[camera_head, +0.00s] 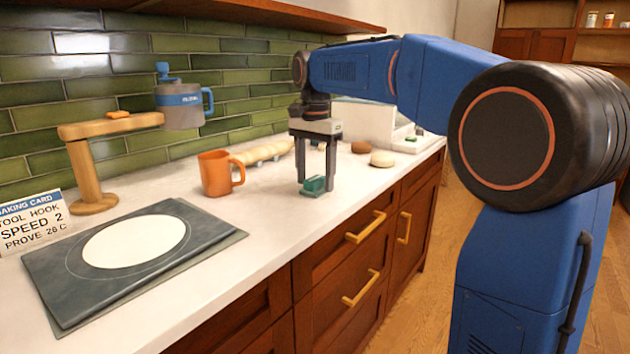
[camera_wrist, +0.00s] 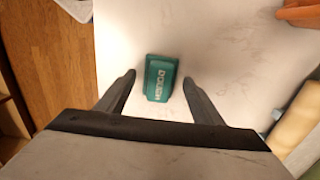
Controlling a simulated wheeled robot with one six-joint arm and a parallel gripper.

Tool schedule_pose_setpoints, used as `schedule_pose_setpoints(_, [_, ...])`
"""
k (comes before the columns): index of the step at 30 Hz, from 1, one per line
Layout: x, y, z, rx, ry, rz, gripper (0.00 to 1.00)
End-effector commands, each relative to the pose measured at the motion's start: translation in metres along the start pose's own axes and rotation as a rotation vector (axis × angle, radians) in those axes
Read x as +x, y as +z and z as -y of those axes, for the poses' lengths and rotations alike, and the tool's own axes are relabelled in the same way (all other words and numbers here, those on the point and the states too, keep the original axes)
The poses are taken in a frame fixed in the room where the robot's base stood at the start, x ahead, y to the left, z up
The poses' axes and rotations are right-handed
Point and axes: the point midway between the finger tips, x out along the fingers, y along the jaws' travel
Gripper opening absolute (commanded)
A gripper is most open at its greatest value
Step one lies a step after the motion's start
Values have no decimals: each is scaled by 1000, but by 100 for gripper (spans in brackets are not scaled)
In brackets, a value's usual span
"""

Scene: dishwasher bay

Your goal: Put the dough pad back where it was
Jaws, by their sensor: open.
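The dough pad (camera_head: 314,186) is a small teal block on the white counter, below my gripper in the head view. In the wrist view the dough pad (camera_wrist: 160,78) shows lettering that reads like "DOUGH". My gripper (camera_head: 316,180) points down over it with its fingers apart. In the wrist view my gripper (camera_wrist: 159,82) has one fingertip on each side of the pad, with a gap on both sides. I cannot tell the exact height of the fingertips above the counter.
An orange mug (camera_head: 216,174) stands left of my gripper. Behind are pale dough pieces (camera_head: 262,153), a brown roll (camera_head: 360,147) and a pale roll (camera_head: 383,159). A wooden stand (camera_head: 88,175), a grey-blue mixer-like jug (camera_head: 181,105) and a dark mat (camera_head: 60,265) with a white disc are left.

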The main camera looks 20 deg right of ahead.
Motion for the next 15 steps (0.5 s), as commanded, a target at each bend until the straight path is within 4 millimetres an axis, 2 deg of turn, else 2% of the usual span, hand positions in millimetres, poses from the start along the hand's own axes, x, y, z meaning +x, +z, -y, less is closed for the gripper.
schedule_pose_setpoints(9, [-60, 0, 1, 0, -1, -1, 61])
schedule_pose_setpoints(15, [-92, 0, 1, 0, -1, -1, 61])
